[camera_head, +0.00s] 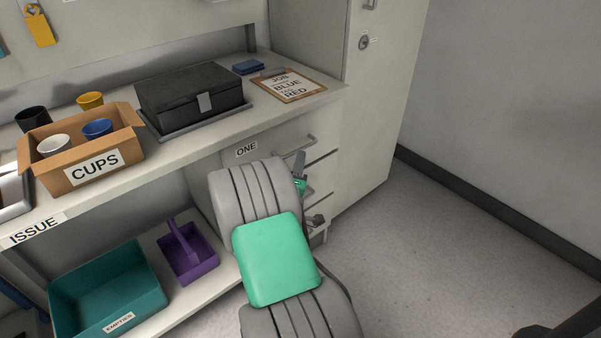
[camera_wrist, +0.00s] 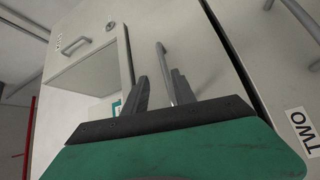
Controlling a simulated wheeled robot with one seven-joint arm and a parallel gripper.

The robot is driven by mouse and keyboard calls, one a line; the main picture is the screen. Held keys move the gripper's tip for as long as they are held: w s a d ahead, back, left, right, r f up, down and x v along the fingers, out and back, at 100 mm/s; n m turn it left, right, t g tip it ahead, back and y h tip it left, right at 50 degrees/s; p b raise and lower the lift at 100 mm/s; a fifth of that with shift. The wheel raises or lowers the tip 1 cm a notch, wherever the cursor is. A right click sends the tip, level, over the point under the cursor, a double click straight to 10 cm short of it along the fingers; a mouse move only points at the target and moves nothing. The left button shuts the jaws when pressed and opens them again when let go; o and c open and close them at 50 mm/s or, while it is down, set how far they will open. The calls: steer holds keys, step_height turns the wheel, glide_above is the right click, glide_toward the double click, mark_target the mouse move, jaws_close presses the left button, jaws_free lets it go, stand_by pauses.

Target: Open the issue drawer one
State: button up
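Issue drawer one is the top drawer (camera_head: 270,143) of the pale unit under the bench, with a "ONE" label and a metal bar handle (camera_head: 301,147). My arm hides much of its front. My gripper (camera_head: 299,158) is at the drawer fronts, just below that handle in the head view. In the wrist view, my gripper (camera_wrist: 158,68) has its two dark fingers apart, with a metal bar handle (camera_wrist: 163,62) running between them. A gap shows on the left finger's side; contact with the right finger is unclear. A "TWO" label (camera_wrist: 304,130) shows on the neighbouring front at the right.
The bench holds a cups box (camera_head: 85,174), a black case (camera_head: 190,95) and a clipboard (camera_head: 290,86). A teal bin (camera_head: 108,290) and purple caddy (camera_head: 187,262) sit on the lower shelf. A tall cabinet (camera_head: 375,110) stands at the right, beside clear floor (camera_head: 450,245).

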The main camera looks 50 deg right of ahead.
steer(key=shift+n+t, duration=0.4)
steer(key=shift+n, duration=0.3)
steer(key=p+x, duration=0.1)
steer(key=x, duration=0.1)
steer(key=p+x, duration=0.1)
steer(key=x, duration=0.2)
steer(key=f+p+x, duration=0.1)
steer(key=x, duration=0.1)
steer(key=shift+w+d, duration=0.15)
steer(key=shift+w, duration=0.1)
steer(key=shift+c, duration=0.3)
jaws_close()
